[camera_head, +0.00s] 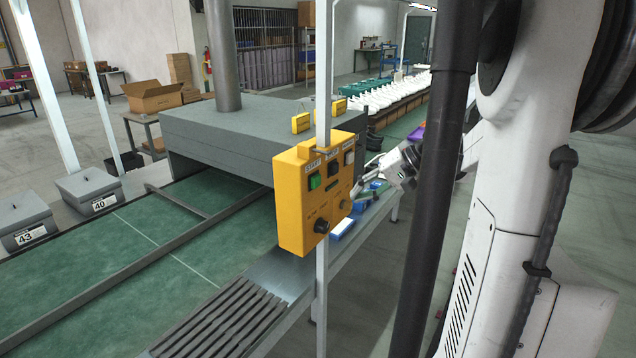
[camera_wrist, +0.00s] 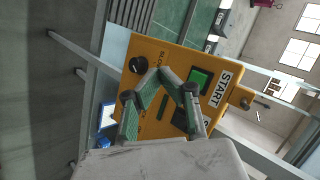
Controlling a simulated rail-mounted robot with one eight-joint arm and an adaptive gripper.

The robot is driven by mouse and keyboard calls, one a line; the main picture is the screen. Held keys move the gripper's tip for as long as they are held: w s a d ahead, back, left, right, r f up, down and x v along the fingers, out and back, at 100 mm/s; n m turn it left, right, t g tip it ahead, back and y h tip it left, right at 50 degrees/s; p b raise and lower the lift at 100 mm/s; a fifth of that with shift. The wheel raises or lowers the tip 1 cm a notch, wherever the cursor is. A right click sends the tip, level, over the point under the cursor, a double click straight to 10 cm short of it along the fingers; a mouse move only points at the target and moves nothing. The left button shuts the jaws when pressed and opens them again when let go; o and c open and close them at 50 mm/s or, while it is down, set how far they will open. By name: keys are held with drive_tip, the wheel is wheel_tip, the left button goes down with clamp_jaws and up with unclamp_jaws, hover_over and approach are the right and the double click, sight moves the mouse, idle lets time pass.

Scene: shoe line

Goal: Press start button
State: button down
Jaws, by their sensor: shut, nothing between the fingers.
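The yellow control box (camera_head: 292,222) is fixed to a thin upright post beside the conveyor. Its green start button (camera_head: 315,181) sits under a START label near the box's top left. In the wrist view the green button (camera_wrist: 199,81) shows tilted, beside the START label (camera_wrist: 220,90). My gripper (camera_head: 357,190) is to the right of the box in the head view. In the wrist view my gripper (camera_wrist: 162,72) is shut and empty, its fingertips over the box face between the black knob (camera_wrist: 138,64) and the green button. I cannot tell whether the tips touch the box.
Other buttons and knobs (camera_head: 321,225) share the box face. The green conveyor (camera_head: 110,260) runs under a grey machine housing (camera_head: 225,125) behind the box. Grey lidded bins (camera_head: 88,183) stand at the left. The post (camera_head: 322,300) is close to my gripper.

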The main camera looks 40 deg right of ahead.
sight(316, 181)
drive_tip(key=w+a, duration=0.2)
drive_tip(key=w, duration=0.6)
drive_tip(key=shift+a, duration=0.2)
drive_tip(key=shift+w, duration=0.2)
idle(1.2)
drive_tip(key=shift+w+a, duration=0.15)
drive_tip(key=shift+w, duration=0.05)
